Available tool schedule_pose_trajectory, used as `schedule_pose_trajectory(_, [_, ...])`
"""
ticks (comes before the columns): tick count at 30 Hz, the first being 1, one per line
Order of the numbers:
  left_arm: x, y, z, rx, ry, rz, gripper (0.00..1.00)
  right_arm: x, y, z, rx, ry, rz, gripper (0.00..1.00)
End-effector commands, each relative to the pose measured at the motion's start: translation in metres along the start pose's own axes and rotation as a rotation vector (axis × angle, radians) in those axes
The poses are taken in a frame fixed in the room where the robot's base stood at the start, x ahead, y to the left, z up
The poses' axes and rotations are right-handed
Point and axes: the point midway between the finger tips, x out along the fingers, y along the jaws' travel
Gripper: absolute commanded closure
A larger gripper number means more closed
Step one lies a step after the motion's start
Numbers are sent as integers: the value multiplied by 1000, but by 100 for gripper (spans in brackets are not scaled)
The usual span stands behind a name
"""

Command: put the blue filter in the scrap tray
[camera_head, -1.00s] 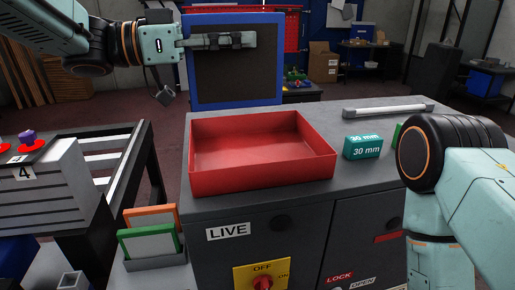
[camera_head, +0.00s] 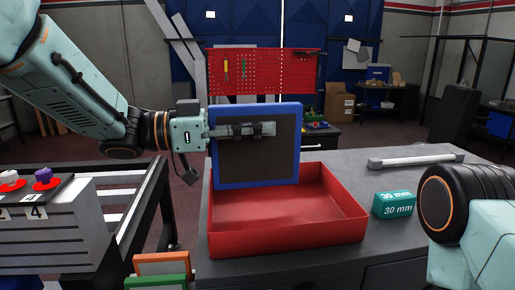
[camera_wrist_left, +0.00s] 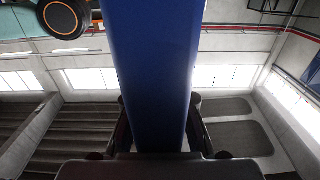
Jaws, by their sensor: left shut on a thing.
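The blue filter (camera_head: 257,180) is a flat square panel with a blue frame and a dark grey face. It stands upright in the head view. My left gripper (camera_head: 262,130) is shut on it near its upper part, and the blue frame edge (camera_wrist_left: 152,70) fills the middle of the left wrist view between the fingers. The red scrap tray (camera_head: 315,225) sits on the grey cabinet top. The filter's lower edge shows in front of the tray's back wall, over its left rear part; I cannot tell whether it touches the tray. My right gripper is not in view.
A teal 30 mm block (camera_head: 392,205) and a pale bar (camera_head: 415,160) lie right of the tray. My right arm covers the right front. Orange (camera_head: 161,263) and green (camera_head: 157,282) framed filters stand lower left. A switch box (camera_head: 45,225) stands at far left.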

Motion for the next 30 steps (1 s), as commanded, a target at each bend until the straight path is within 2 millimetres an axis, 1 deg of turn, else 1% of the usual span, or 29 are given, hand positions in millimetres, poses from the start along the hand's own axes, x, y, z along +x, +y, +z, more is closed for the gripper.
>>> schedule_pose_trajectory(6, [0, -1, 26, -6, -1, 1, 100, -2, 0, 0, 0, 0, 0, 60])
schedule_pose_trajectory(9, [0, -2, 36, -3, 0, 0, 100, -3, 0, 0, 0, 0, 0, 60])
schedule_pose_trajectory(19, [1, -3, 39, -1, 0, 0, 100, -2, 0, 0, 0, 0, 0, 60])
schedule_pose_trajectory(20, [1, -3, 40, -1, 0, 0, 79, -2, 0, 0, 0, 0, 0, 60])
schedule_pose_trajectory(27, [1, -3, 39, -1, 0, 0, 59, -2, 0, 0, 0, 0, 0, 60])
schedule_pose_trajectory(28, [1, -3, 39, -1, 0, 0, 57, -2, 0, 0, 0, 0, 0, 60])
schedule_pose_trajectory(30, [1, -3, 39, -1, 0, 0, 57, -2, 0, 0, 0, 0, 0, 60])
